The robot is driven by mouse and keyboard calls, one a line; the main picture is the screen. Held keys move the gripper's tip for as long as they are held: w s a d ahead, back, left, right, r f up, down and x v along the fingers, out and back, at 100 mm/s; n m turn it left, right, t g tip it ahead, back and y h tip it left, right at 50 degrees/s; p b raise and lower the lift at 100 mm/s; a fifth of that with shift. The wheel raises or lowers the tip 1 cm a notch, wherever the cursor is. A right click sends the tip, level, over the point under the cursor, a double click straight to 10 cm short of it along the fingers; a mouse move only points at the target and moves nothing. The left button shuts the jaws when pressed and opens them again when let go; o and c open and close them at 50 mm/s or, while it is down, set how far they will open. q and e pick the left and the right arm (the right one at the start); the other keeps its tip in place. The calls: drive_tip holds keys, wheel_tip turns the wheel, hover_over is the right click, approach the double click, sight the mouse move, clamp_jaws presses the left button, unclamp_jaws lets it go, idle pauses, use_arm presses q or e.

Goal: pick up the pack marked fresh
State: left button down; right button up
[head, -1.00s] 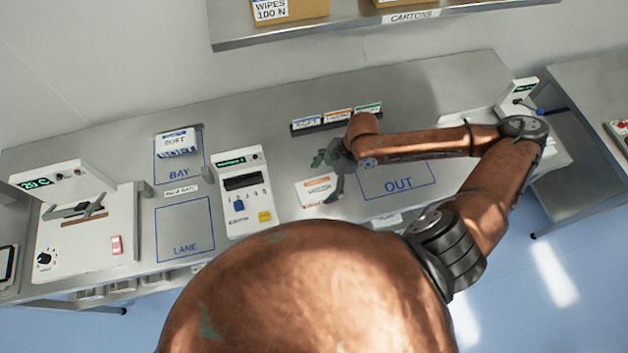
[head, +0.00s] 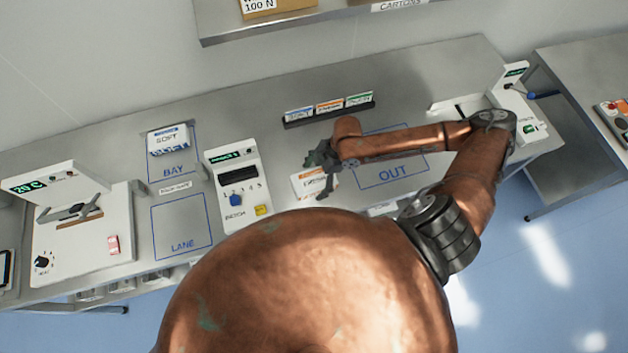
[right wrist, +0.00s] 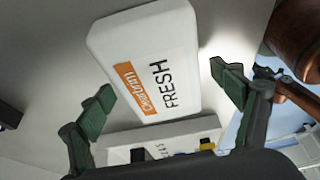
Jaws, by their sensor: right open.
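The pack marked FRESH (right wrist: 150,60) is white with an orange label and fills the upper middle of the right wrist view. In the head view the pack (head: 308,184) lies on the steel bench, between the keypad machine and the OUT outline, partly hidden by my gripper. My right gripper (head: 322,177) is over the pack. In the right wrist view its open green-padded fingers (right wrist: 163,97) stand one on each side of the pack's near end, with gaps showing. Whether the fingertips reach down to the pack's sides is unclear. My left gripper is not in view.
A keypad machine (head: 235,185) stands close left of the pack. A card rack (head: 328,113) stands behind it. The OUT outline (head: 365,186) is bare to the right. A SOFT pack (head: 167,138) sits in BAY; the LANE outline (head: 182,226) is empty.

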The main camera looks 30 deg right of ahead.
drive_tip(key=shift+c, duration=0.3)
drive_tip(key=c, duration=1.4)
drive_tip(key=shift+c, duration=0.3)
drive_tip(key=shift+r, duration=0.15)
